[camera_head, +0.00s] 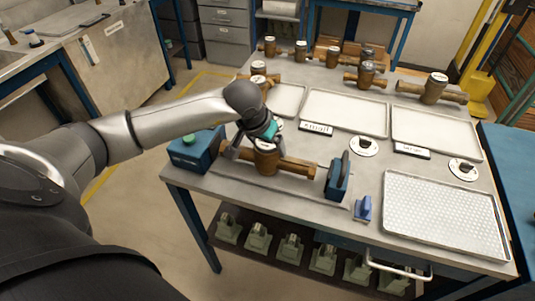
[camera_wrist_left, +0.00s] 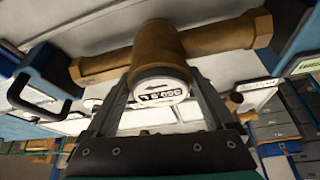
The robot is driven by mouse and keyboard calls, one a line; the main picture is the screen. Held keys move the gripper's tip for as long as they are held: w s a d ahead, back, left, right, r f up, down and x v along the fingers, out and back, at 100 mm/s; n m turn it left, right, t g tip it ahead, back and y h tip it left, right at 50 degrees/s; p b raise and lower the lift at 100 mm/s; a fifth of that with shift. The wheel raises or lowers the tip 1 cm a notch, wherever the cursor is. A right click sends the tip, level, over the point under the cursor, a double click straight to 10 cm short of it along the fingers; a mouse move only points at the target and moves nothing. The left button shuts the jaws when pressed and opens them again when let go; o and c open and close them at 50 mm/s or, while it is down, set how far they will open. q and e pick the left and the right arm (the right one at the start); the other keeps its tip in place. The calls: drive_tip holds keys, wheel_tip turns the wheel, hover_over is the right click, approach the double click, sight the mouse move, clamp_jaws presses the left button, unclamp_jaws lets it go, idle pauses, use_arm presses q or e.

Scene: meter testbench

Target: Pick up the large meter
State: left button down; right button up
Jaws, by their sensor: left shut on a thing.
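A large brass meter (camera_head: 268,163) lies level across the near part of the grey bench, its long pipe ends pointing left and right between two blue fixture blocks. My left gripper (camera_head: 260,146) comes down from above and is shut around the meter's round body. In the left wrist view, the meter (camera_wrist_left: 158,46) has a white dial face toward the camera, and the left gripper's two dark fingers (camera_wrist_left: 160,98) sit on either side of it. I cannot tell whether the meter is clear of its support. My right gripper is not in view.
A blue block with a green button (camera_head: 196,150) stands left of the meter; a blue clamp (camera_head: 338,176) stands close to its right end. Trays, including a perforated tray (camera_head: 445,215), lie to the right. Several other meters (camera_head: 367,72) stand along the back.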

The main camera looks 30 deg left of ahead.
use_arm(q)
drive_tip(key=shift+w+r, duration=0.15)
drive_tip(key=shift+r, duration=0.15)
wheel_tip(320, 180, up, 20)
drive_tip(key=shift+p, duration=0.3)
drive_tip(key=shift+f, duration=0.1)
